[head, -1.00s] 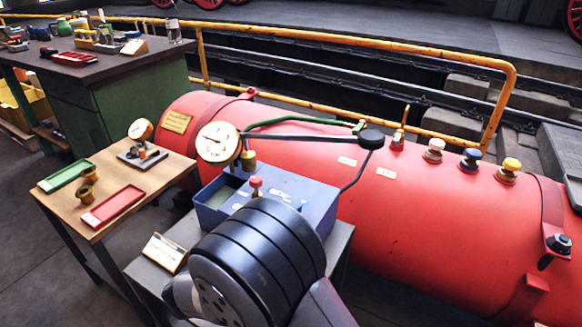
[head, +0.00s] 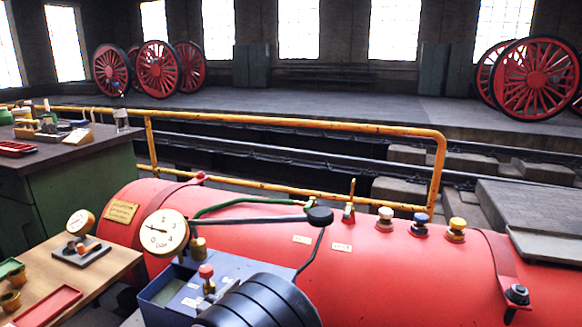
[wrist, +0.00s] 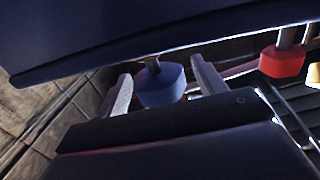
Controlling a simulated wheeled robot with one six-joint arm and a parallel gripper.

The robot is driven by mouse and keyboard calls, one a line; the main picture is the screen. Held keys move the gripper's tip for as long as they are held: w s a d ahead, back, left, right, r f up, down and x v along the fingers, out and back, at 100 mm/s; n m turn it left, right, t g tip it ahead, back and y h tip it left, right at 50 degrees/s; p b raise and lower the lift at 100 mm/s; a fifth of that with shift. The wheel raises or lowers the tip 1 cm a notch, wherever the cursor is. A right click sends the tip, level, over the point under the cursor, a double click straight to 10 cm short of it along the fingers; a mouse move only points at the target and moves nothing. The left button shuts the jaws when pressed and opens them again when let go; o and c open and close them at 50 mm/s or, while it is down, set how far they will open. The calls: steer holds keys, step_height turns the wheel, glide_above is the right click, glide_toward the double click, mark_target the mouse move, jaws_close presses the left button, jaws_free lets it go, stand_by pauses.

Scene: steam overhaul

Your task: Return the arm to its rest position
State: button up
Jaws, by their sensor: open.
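My gripper (wrist: 160,70) shows in the wrist view with its two pale fingers apart. A dark blue knob-like thing (wrist: 160,88) appears between or beyond the fingers; I cannot tell its distance or whether it touches them. In the head view my dark, ribbed arm link (head: 262,304) is at the bottom, in front of the blue box (head: 165,290). My gripper itself is not visible in the head view.
A red boiler (head: 400,270) lies across the front, bearing a dial gauge (head: 163,233) and white, blue and yellow knobs. A wooden table (head: 100,270) with trays stands left. A yellow railing (head: 290,121) runs behind. In the wrist view, a red thing (wrist: 283,62) is at right.

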steer(key=shift+s+a+r+h, duration=0.15)
steer(key=shift+h, duration=0.15)
steer(key=p+v, duration=0.2)
steer(key=v, duration=0.8)
steer(key=b+x, duration=0.2)
steer(key=x, duration=0.8)
steer(key=shift+d+f, duration=0.2)
steer(key=shift+w+f+y+b, duration=0.15)
steer(key=shift+w+y+b, duration=0.05)
steer(key=shift+y+b, duration=0.3)
steer(key=shift+s+n+t+y+b, duration=0.1)
steer(key=shift+n+t+y+b, duration=0.2)
steer(key=shift+n+y, duration=0.1)
steer(key=n+t+y+b, duration=0.1)
steer(key=n+y+b, duration=0.1)
steer(key=y+b, duration=0.2)
steer(key=shift+n, duration=0.4)
steer(key=n+y+b, duration=0.2)
steer(key=y+b, duration=0.1)
steer(key=b, duration=0.1)
steer(key=n+y+b, duration=0.2)
steer(key=y+b, duration=0.1)
steer(key=y, duration=0.1)
steer(key=shift+n+y+b, duration=0.3)
steer(key=shift+n+b, duration=0.1)
steer(key=shift+y, duration=0.3)
